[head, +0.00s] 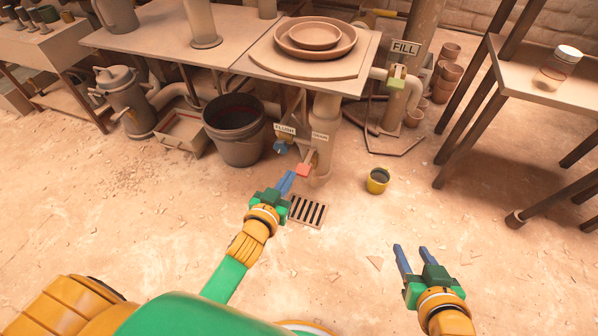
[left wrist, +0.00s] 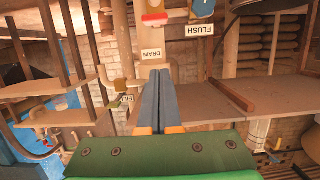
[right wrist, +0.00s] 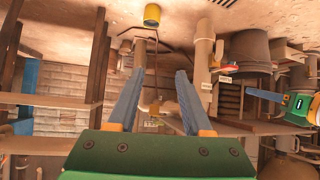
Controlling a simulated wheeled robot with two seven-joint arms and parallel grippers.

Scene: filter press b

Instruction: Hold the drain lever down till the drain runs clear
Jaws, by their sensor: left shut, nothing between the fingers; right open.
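The drain lever (head: 303,170) has a red end and sits low on the pipework under the bench, beside its DRAIN label (head: 320,136). The red end also shows at the top of the left wrist view (left wrist: 155,19), with the label (left wrist: 151,54) below it. My left gripper (head: 288,179) is shut and empty. Its tips are close to the lever's red end, seemingly just short of it. My right gripper (head: 411,252) is open and empty over bare floor at the right. The floor drain grate (head: 307,211) shows dark slots; I see no flowing water there.
The blue flush valve (head: 281,147) is just left of the drain lever. A dark bucket (head: 234,130) stands further left. A small yellow pot (head: 378,181) stands on the floor to the right. The FILL valve (head: 397,77) is higher at right. The front floor is mostly clear.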

